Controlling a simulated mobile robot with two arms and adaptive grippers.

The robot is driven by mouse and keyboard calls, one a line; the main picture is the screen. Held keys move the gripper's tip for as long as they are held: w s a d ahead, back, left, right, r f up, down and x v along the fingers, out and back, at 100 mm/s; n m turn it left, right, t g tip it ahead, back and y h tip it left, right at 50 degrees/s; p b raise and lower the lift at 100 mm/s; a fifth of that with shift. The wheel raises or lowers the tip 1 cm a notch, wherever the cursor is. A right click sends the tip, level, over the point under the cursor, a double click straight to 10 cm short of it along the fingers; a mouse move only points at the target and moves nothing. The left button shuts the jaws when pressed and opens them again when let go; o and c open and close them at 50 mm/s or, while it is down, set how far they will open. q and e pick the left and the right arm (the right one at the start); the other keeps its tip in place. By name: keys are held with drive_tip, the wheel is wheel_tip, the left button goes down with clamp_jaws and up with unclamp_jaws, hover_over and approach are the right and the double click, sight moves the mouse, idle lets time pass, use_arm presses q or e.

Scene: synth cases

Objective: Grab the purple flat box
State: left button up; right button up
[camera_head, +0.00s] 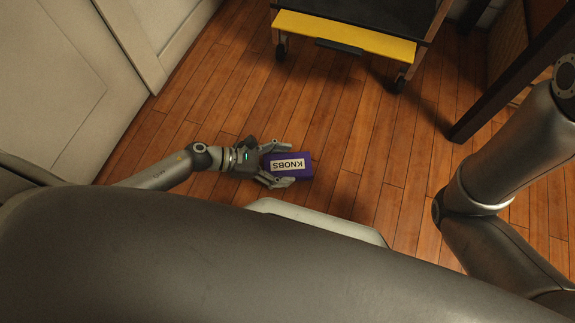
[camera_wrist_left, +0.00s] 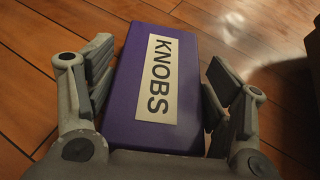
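The purple flat box (camera_head: 305,164) has a white label reading KNOBS and is in the left of the head view, over the wood floor. In the left wrist view the box (camera_wrist_left: 126,108) fills the middle, between the fingers. My left gripper (camera_head: 286,166) is around it, one finger along each long side. In the left wrist view the left gripper (camera_wrist_left: 160,78) looks open, with narrow gaps between finger pads and box. I cannot tell whether the box rests on the floor. My right gripper is out of view; only my right arm shows.
A cart with a yellow shelf (camera_head: 345,34) and dark top stands on casters at the back. A dark post (camera_head: 500,80) slants at the right. White cabinet doors (camera_head: 60,75) are at the left. The wood floor (camera_head: 350,120) between box and cart is clear.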

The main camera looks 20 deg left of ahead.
use_arm(q)
drive_tip(key=c, duration=0.5)
drive_tip(key=shift+r, duration=0.1)
